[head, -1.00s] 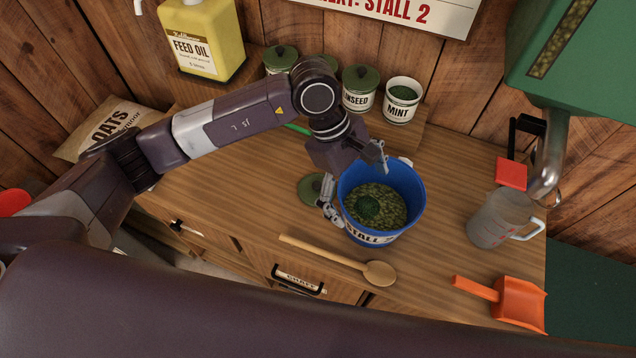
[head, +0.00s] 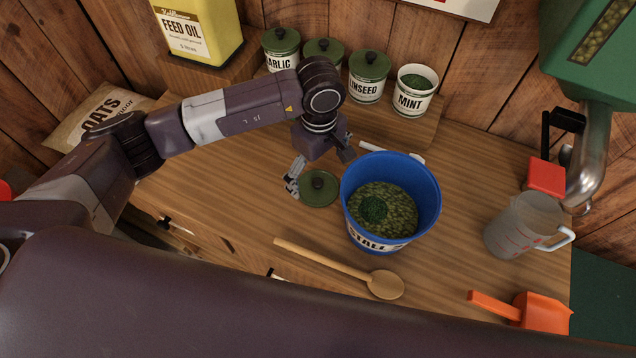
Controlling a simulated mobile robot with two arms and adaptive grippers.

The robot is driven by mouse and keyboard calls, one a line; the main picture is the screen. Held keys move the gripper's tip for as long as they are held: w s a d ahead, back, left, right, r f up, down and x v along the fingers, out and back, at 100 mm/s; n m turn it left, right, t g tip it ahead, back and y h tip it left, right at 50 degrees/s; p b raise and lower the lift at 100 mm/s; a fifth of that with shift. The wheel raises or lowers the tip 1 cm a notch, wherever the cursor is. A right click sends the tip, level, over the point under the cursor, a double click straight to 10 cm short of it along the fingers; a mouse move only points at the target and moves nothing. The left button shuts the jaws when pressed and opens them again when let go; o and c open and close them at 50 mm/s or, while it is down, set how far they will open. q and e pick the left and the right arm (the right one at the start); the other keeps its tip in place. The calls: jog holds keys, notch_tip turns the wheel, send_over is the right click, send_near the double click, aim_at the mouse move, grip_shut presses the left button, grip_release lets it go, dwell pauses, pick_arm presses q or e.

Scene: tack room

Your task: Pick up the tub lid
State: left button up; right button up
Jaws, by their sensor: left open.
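The tub lid (head: 319,193) is a round dark green lid with a dark knob. It lies flat on the wooden counter, just left of the blue bucket. My left gripper (head: 319,172) is open above the lid, its two fingers spread, one toward the lid's left edge and one toward the bucket. I cannot tell whether it touches the lid. The open mint tub (head: 413,92) stands on the back shelf, with green contents and no lid on it. My right gripper is not in view.
The blue bucket (head: 428,190) of feed stands close right of the lid. A wooden spoon (head: 340,267) lies in front. A measuring jug (head: 512,232) and an orange scoop (head: 540,314) are at the right. Lidded tubs (head: 367,80) and a feed oil jug (head: 205,35) stand behind.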

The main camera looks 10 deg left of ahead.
aim_at(317, 184)
pick_arm(q)
notch_tip(317, 184, down, 3)
jog(key=shift+a+f+p, duration=0.15)
jog(key=shift+p, duration=0.7)
jog(key=shift+f, duration=0.5)
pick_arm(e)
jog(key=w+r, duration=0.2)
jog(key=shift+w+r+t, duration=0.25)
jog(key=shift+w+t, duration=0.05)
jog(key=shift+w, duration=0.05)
pick_arm(q)
jog(key=c, duration=1)
jog(key=shift+s, duration=0.25)
jog(key=c, duration=0.9)
jog(key=shift+c, duration=0.6)
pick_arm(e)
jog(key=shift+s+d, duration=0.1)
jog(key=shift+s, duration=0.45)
